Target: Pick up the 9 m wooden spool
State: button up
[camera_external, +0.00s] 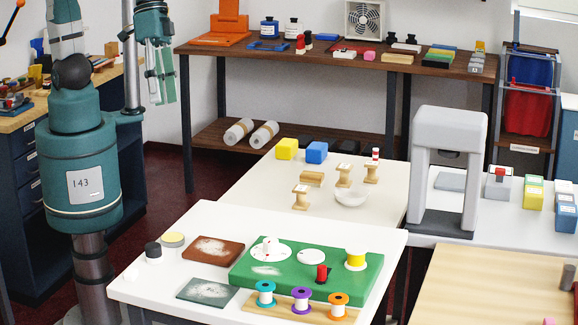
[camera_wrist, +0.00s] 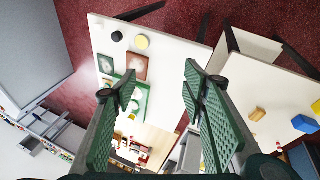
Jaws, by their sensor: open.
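My gripper (camera_external: 162,90) is high at the upper left, well away from the spools. In the wrist view my gripper (camera_wrist: 158,82) is open, its green fingers apart with nothing between them. I cannot make out the spools in the wrist view.
The near table holds a green board (camera_external: 238,279) with coloured spools in front. A grey frame (camera_external: 417,170) stands to the right.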

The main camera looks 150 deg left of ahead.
jog(key=w+a+f+n, duration=0.4)
jog(key=a+n, duration=0.1)
jog(key=a, duration=0.5)
jog(key=n+g+h+b, duration=0.1)
jog(key=n+h+b, duration=0.15)
jog(key=n, duration=0.85)
send_over(302, 188)
jog(key=s+a, duration=0.2)
notch_tip(302, 188, down, 20)
jog(key=shift+f+h, duration=0.15)
jog(key=shift+h, duration=0.2)
jog(key=shift+s+f, duration=0.1)
jog(key=shift+x, duration=1.2)
jog(key=shift+d+f, duration=0.1)
jog(key=shift+f, duration=0.05)
jog(key=shift+b+x, duration=0.5)
jog(key=shift+x, duration=1.95)
jog(key=shift+c, duration=0.7)
